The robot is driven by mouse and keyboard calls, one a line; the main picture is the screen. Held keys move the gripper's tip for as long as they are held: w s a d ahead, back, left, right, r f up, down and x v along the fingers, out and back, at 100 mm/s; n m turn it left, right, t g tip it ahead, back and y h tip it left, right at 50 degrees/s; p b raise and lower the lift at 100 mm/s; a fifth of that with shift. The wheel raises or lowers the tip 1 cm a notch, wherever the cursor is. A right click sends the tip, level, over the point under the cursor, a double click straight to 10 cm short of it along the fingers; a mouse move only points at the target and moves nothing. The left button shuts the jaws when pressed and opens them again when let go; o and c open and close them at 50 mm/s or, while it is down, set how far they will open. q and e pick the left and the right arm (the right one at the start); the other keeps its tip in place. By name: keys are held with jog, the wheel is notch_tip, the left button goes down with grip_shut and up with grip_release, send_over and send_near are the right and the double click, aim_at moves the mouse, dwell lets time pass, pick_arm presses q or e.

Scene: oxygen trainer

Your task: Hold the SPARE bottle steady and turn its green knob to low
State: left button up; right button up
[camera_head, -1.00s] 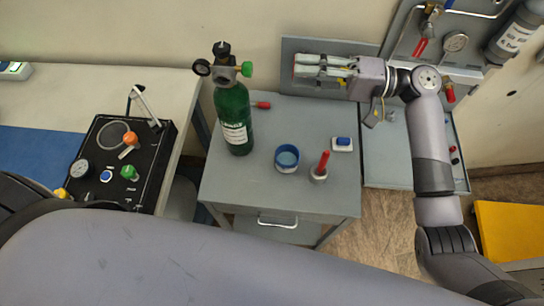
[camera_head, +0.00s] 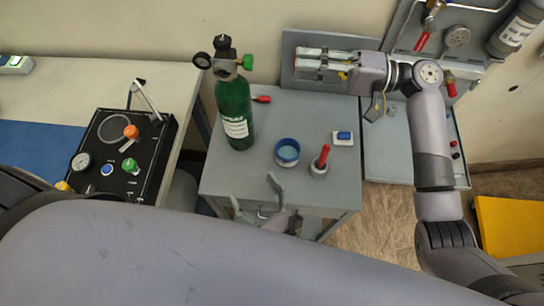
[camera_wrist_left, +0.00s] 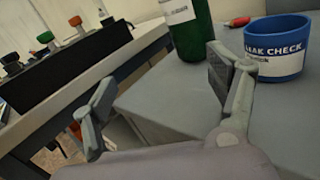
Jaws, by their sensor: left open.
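The green bottle (camera_head: 233,105) stands upright on the grey cart, with a white label too small to read. It has a black top, a round gauge on its left and a green knob (camera_head: 247,62) on its right. My left gripper (camera_head: 256,194) is open and empty at the cart's front edge, in front of the bottle and apart from it. In the left wrist view the gripper's spread fingers (camera_wrist_left: 163,95) show, with the bottle's lower part (camera_wrist_left: 190,35) beyond the right finger. My right gripper (camera_head: 300,61) is over the back of the cart, its jaw opening unclear.
On the cart (camera_head: 215,180) are a blue leak check cup (camera_head: 287,152), a red-handled tool in a holder (camera_head: 320,165), a blue-and-white block (camera_head: 343,138) and a red-tipped item (camera_head: 261,99). A black panel box (camera_head: 150,165) stands on the left bench.

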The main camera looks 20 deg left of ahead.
pick_arm(q)
jog(key=w+d+r+n+g+y, duration=0.1)
jog(key=w+d+r+n+g, duration=0.2)
jog(key=w, duration=0.5)
jog(key=shift+t, duration=0.6)
jog(key=x, duration=1.2)
jog(key=r+x, duration=0.1)
jog(key=x, duration=0.5)
jog(key=shift+s+a, duration=0.1)
jog(key=shift+s, duration=0.15)
jog(key=shift+f, duration=0.1)
grip_shut()
pick_arm(e)
jog(key=shift+a, duration=0.1)
jog(key=shift+o, duration=0.4)
